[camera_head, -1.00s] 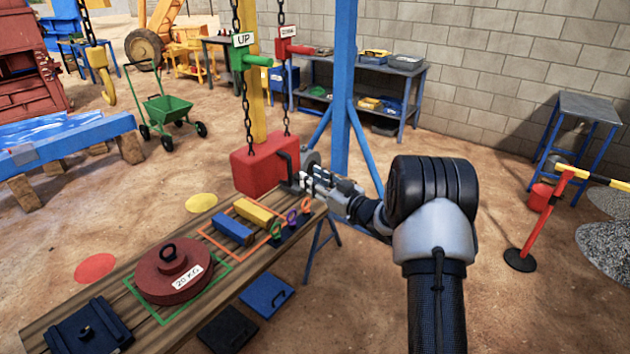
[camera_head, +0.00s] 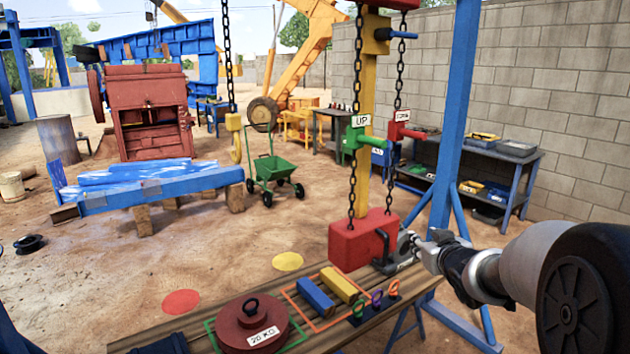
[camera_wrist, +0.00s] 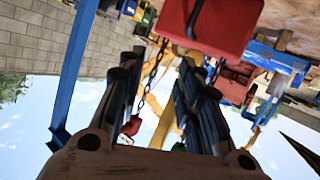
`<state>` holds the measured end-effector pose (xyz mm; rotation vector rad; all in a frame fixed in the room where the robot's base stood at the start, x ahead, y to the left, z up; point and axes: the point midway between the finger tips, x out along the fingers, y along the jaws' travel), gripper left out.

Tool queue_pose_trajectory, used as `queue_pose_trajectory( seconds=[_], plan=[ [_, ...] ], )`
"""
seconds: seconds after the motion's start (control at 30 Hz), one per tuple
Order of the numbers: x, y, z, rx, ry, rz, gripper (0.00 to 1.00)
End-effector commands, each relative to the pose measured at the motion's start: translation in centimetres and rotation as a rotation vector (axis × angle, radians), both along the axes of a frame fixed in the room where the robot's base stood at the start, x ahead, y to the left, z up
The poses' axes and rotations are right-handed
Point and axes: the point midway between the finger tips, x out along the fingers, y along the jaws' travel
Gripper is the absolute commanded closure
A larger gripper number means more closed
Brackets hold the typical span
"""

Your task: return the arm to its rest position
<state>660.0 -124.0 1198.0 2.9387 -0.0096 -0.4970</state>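My arm reaches in from the right in the head view. My gripper (camera_head: 405,254) is at the right side of the red block (camera_head: 358,240), close to its dark handle; whether they touch I cannot tell. In the wrist view the two dark fingers of my gripper (camera_wrist: 160,75) stand apart with nothing seen held between them. The red block (camera_wrist: 208,28) also shows there, beyond the fingertips, with its handle. Chains run up from the block in the head view.
A wooden bench (camera_head: 355,330) below carries a red 20 kg weight (camera_head: 250,325), blue and yellow bars (camera_head: 340,285) and small coloured rings. A blue post (camera_head: 455,130) stands close behind my gripper. Green UP and red levers (camera_head: 357,140) hang above.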

Motion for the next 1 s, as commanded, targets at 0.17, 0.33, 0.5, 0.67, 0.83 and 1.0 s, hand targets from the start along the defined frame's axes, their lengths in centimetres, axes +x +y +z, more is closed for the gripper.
queue_pose_trajectory(
  seconds=[0.17, 0.33, 0.5, 0.67, 0.83, 1.0],
  plan=[
    [-8.8, 1.8, 2.6, -0.01, 0.171, -0.124, 0.68],
    [-19.1, 4.5, 1.9, 0.023, 0.37, -0.184, 0.68],
    [-30.1, 8.1, -0.6, 0.078, 0.58, -0.174, 0.68],
    [-37.9, 10.9, -3.1, 0.12, 0.737, -0.126, 0.68],
    [-41.7, 12.3, -4.3, 0.14, 0.817, -0.091, 0.68],
    [-42.2, 12.4, -4.5, 0.142, 0.829, -0.087, 0.68]
  ],
)
